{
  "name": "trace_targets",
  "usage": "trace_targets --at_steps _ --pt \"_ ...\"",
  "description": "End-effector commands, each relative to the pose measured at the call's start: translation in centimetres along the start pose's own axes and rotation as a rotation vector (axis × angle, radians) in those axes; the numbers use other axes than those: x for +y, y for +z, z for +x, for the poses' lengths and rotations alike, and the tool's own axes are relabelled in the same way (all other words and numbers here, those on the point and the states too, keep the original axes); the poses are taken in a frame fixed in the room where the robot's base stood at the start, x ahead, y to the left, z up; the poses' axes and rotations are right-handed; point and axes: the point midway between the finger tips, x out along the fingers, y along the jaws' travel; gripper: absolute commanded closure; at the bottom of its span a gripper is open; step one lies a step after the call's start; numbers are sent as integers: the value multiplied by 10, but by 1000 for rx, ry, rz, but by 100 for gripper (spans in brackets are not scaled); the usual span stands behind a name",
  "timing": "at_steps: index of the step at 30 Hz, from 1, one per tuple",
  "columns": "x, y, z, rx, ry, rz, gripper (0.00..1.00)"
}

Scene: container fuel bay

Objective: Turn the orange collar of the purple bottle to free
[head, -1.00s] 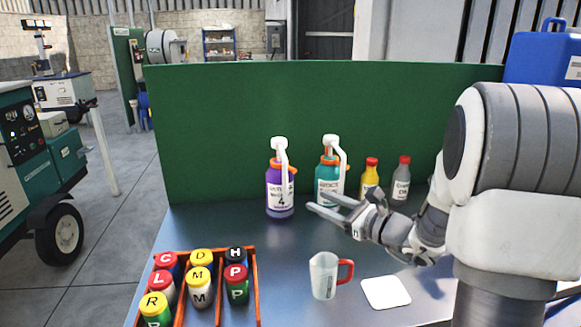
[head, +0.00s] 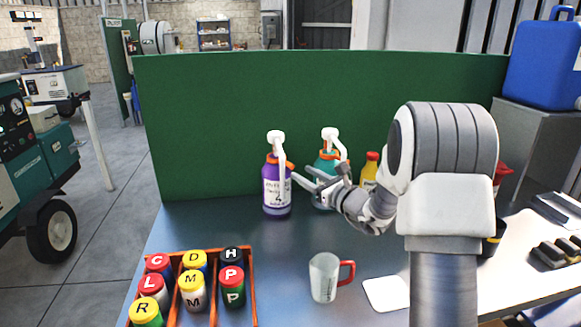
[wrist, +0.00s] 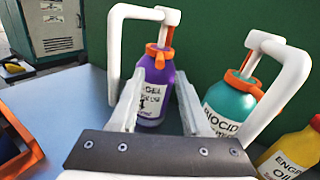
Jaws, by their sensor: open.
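The purple bottle (head: 277,197) stands upright on the table, with a white pump top and an orange collar (head: 272,158) at its neck. In the wrist view the purple bottle (wrist: 150,112) is ahead, and its orange collar (wrist: 152,50) shows with an orange tab. My gripper (head: 316,175) is open and empty, to the right of the purple bottle at about label height in the head view. In the wrist view my gripper (wrist: 158,80) points at the bottle, its fingers appearing either side of it. I cannot tell whether either finger touches it.
A teal pump bottle (head: 325,170) with an orange collar stands close on the right, partly behind my gripper. A yellow bottle (head: 369,172) is beyond it. A green panel (head: 220,120) stands behind. A measuring jug (head: 323,280) and a bottle crate (head: 252,290) are in front.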

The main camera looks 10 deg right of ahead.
Motion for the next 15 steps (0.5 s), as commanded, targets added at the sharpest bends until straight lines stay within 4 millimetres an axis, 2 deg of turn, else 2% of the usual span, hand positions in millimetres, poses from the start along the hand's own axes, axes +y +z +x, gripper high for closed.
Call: trace_targets --at_steps 1,6,15 --pt "2 -1 12 0 4 0 53" --pt "2 0 43 -1 3 -1 53" --pt "0 0 67 1 0 1 53"
